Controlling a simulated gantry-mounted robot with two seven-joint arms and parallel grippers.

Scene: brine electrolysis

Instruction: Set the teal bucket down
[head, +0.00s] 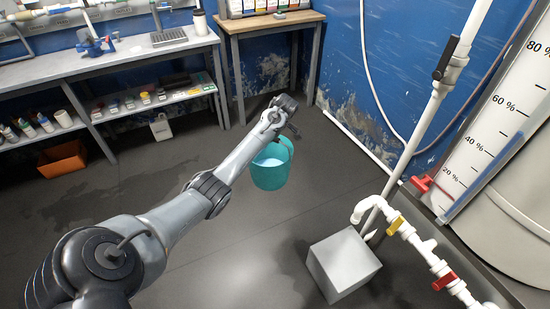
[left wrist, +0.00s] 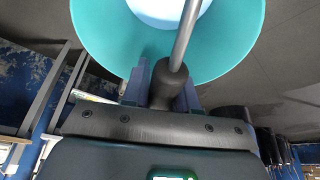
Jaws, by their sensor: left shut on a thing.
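The teal bucket (head: 270,176) is in the middle of the head view, below my left gripper (head: 287,132), with a pale blue-white content inside. It appears roughly upright. In the left wrist view the bucket (left wrist: 235,45) fills the top, and its grey handle bar with a dark grip (left wrist: 172,88) sits between the fingers of my left gripper, which is shut on it. I cannot tell whether the bucket's base touches the floor. My right gripper is not in view.
A white-grey block (head: 343,262) stands on the floor under a white pipe outlet (head: 362,210) with yellow and red valves. A large marked tank (head: 510,150) is at the right. Benches (head: 140,48) line the back. Dark floor (head: 230,255) around the bucket is clear.

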